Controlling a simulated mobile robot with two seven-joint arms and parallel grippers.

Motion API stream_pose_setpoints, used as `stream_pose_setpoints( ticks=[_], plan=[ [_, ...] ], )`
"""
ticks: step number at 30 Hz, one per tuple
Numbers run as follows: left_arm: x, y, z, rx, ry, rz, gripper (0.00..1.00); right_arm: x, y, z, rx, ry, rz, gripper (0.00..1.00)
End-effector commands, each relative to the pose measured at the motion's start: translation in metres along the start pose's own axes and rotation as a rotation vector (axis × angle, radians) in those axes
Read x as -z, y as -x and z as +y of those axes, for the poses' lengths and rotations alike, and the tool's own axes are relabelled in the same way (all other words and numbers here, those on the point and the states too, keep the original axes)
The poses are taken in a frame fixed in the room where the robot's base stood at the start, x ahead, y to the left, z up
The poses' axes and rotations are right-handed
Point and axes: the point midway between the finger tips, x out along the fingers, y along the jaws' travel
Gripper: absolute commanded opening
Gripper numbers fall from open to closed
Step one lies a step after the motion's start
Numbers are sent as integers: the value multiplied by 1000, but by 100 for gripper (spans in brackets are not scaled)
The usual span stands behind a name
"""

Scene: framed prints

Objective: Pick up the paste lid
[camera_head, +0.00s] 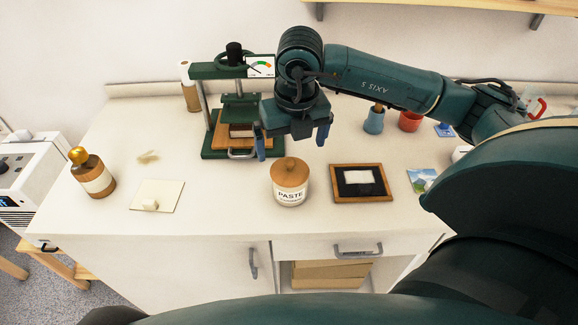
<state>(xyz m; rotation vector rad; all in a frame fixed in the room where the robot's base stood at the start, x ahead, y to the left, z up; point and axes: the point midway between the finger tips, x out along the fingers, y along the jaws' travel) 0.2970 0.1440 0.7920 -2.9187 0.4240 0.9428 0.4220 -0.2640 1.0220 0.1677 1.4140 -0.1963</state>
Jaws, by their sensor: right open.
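The paste jar (290,194) is a white pot with a "PASTE" label, standing upright on the white worktop. My right gripper (291,145) is above and slightly behind the lid, pointing down. Its two blue-tipped fingers are spread apart with nothing between them, one on each side of the lid's knob in the picture. It looks clear of the lid. My left gripper is out of the picture.
A green press (214,120) stands close behind and left of the jar. A dark framed print (345,198) lies to its right. A gold-topped bottle (94,181) and a white card (170,188) are at left.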

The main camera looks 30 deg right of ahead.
Motion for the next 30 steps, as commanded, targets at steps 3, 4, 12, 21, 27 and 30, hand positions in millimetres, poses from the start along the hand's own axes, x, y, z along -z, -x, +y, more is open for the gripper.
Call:
stream_pose_setpoints(
  ticks=[3, 4, 12, 21, 27, 30],
  plan=[
    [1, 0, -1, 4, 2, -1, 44, 0, -10, 0, 0, 1, 1, 100],
    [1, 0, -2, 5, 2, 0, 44, 0, -12, 0, 0, 2, 1, 100],
    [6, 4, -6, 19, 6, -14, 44, 4, -44, -1, 2, 1, 5, 100],
    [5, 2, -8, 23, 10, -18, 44, 3, -64, 0, -1, 2, 0, 100],
    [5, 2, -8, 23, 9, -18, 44, 3, -64, 0, -1, 2, 0, 93],
    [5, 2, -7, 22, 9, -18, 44, 3, -64, 0, -1, 2, 0, 84]
  ],
)
